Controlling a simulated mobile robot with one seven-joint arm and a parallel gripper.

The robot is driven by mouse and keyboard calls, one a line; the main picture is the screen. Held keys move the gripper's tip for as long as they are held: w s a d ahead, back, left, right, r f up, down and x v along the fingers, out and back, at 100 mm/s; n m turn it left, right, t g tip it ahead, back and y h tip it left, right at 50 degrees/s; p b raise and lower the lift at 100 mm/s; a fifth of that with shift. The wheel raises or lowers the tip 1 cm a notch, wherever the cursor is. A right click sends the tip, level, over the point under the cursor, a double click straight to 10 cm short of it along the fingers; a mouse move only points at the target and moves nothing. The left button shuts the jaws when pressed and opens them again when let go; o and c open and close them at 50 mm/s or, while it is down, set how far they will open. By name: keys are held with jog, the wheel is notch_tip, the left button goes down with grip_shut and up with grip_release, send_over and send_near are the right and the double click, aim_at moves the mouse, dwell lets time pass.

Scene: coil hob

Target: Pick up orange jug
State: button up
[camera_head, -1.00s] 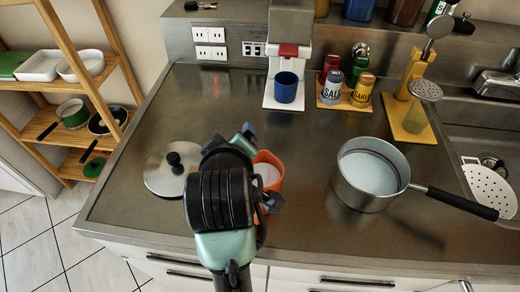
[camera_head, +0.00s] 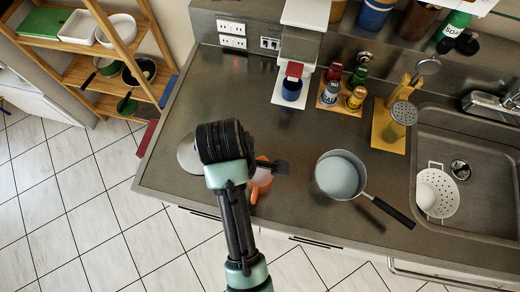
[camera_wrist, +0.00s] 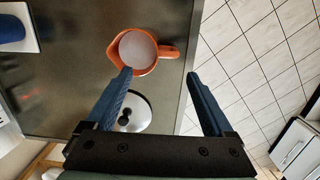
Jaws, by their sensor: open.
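The orange jug (camera_head: 261,181) stands upright on the steel counter, partly hidden behind my arm in the head view. In the wrist view the jug (camera_wrist: 138,67) shows from above, with a pale inside and its handle (camera_wrist: 168,52) pointing right, toward the counter edge. My gripper (camera_wrist: 160,88) is open, its two blue fingers spread wide. The left fingertip appears close to the jug's lower rim in the picture; I cannot tell whether they touch. The right finger lies over the floor in view.
A metal lid (camera_head: 188,153) with a black knob lies left of the jug. A saucepan (camera_head: 339,174) stands to the right, its handle toward the sink (camera_head: 445,150). The counter between is clear.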

jog(key=f, duration=0.4)
jog(key=s+d+f, duration=0.1)
jog(key=f, duration=0.2)
jog(key=shift+s, duration=0.1)
jog(key=shift+s+d+f+p, duration=0.1)
jog(key=shift+d+f+p, duration=0.05)
jog(key=shift+f, duration=0.75)
jog(key=shift+s+d+f+p, duration=0.1)
jog(key=shift+f+p, duration=0.1)
jog(key=shift+f, duration=0.65)
jog(key=shift+d+f+p, duration=0.15)
jog(key=shift+f, duration=0.75)
grip_shut()
